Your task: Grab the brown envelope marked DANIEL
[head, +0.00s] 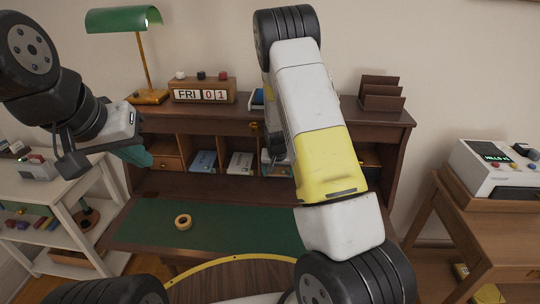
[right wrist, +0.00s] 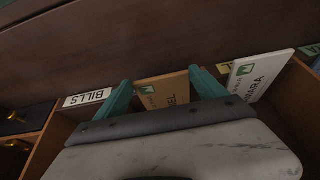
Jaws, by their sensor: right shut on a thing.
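The brown envelope (right wrist: 165,92) stands in a desk compartment in the right wrist view. Part of its name shows, ending in "EL", with a green mark beside it. My right gripper (right wrist: 160,80) has its two teal fingers at the envelope's two side edges and is shut on it. The envelope's lower part is hidden by the gripper body. In the head view my right arm hides the envelope and most of that gripper. My left gripper (head: 137,155) is at the left of the desk, partly hidden, with teal fingers whose opening I cannot make out.
A white envelope marked "MARA" (right wrist: 258,75) leans close to the right finger. A "BILLS" label (right wrist: 88,98) is on the left. Compartment walls are close around. A tape roll (head: 183,222) lies on the green desk mat (head: 240,225). A lamp (head: 125,20) and calendar (head: 203,91) stand above.

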